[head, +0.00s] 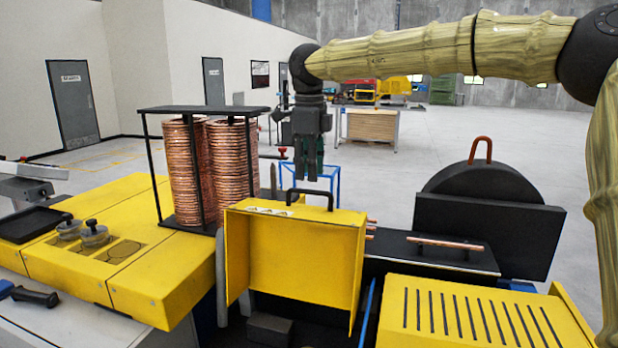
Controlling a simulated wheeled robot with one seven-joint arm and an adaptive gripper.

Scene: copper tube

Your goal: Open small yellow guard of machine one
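The small yellow guard (296,257) is in the middle of the head view. It stands upright on the machine, its broad panel and side flanges facing me, with warning labels along its top edge. A black handle (311,194) rises from its top. My gripper (306,176) points down just above and behind this handle, close to it. I cannot tell whether they touch. The fingers are small and dark here, so their opening does not show.
Two copper coils (209,170) stand in a black rack to the left of the guard. A yellow slotted cover (480,318) lies to the right. Short copper tubes (445,243) and a black half-round housing (487,200) are behind it. Open floor lies beyond.

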